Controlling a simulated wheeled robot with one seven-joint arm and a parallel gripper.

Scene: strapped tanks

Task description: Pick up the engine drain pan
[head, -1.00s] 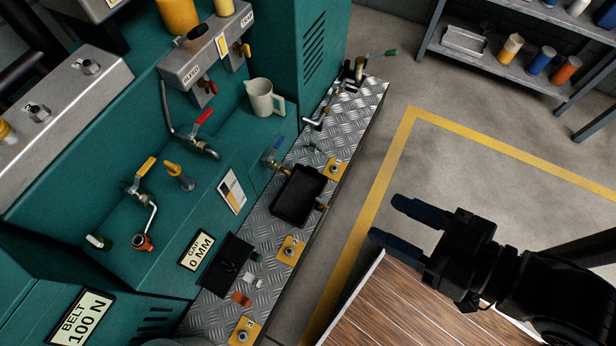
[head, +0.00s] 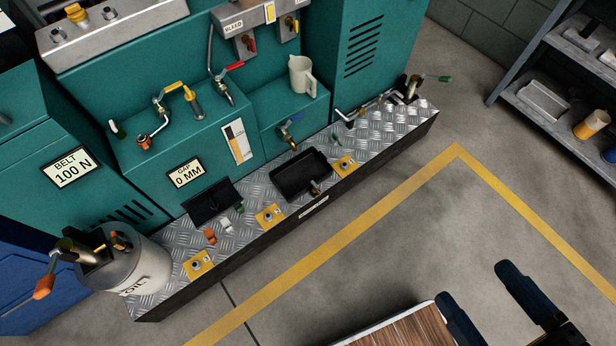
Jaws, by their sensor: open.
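The engine drain pan looks to be the black rectangular tray (head: 290,183) on the diamond-plate ledge (head: 385,128), below a blue-handled valve (head: 290,131). A small brass fitting shows at its front edge. A second black, flatter piece (head: 212,202) lies on the ledge to its left; I cannot tell exactly what it is. My gripper (head: 482,302) is at the lower right, over the floor and well apart from the pan. Its two dark fingers are spread, with nothing between them.
The green machine (head: 190,130) stands behind the ledge. Yellow plates (head: 270,215) are on the ledge beside the pan. An oil can (head: 130,270) stands at the left end. A wooden top (head: 405,328) is at the bottom, a shelf (head: 555,110) at right. Floor before the ledge is clear.

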